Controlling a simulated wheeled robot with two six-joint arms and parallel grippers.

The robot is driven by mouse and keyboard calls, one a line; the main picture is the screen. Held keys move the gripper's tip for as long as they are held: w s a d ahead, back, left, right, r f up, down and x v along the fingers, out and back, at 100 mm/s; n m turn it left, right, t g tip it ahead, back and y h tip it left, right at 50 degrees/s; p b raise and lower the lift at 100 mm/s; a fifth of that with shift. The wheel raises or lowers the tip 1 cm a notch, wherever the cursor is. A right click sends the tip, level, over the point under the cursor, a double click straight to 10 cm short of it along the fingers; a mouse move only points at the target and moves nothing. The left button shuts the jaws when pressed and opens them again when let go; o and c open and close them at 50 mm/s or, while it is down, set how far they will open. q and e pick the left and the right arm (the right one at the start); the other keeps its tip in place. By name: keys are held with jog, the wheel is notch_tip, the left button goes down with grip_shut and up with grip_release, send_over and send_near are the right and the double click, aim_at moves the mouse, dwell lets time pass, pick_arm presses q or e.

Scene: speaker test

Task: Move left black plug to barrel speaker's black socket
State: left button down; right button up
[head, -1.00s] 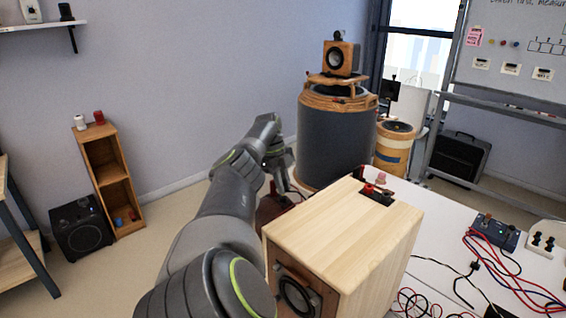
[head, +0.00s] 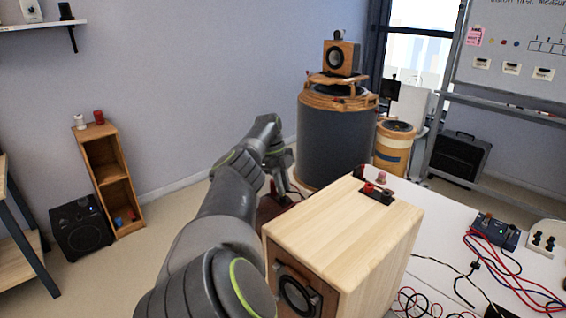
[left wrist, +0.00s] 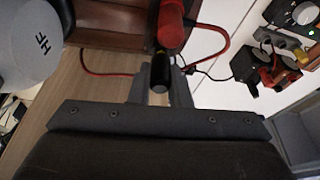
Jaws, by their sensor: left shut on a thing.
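My left gripper (left wrist: 163,92) is shut on a black plug (left wrist: 160,72), which stands between its fingertips in the left wrist view. In the head view my left gripper (head: 288,188) is low behind the pale wooden speaker box (head: 345,232), and the plug cannot be made out there. A red plug or post (left wrist: 172,22) is just beyond the black plug, by a dark red-brown box (left wrist: 112,22). A large grey barrel-shaped speaker (head: 335,145) stands behind; a smaller wooden one (head: 393,152) is to its right. I cannot make out a black socket on either. My right gripper is not in view.
A terminal block (head: 376,192) with red and black parts sits on the wooden box. A red cable (left wrist: 215,62) loops near my left gripper. Cables and a small dark box (head: 491,231) lie on the white table (head: 440,225) at right. A whiteboard stands behind.

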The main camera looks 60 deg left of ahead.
pick_arm(q)
jog(key=shift+f+b, duration=0.45)
jog(key=shift+f, duration=0.25)
jog(key=c, duration=1.3)
grip_release()
jog(key=shift+r, duration=0.1)
jog(key=shift+r+p, duration=3.05)
jog(key=shift+r, duration=0.75)
jog(key=shift+f, duration=0.1)
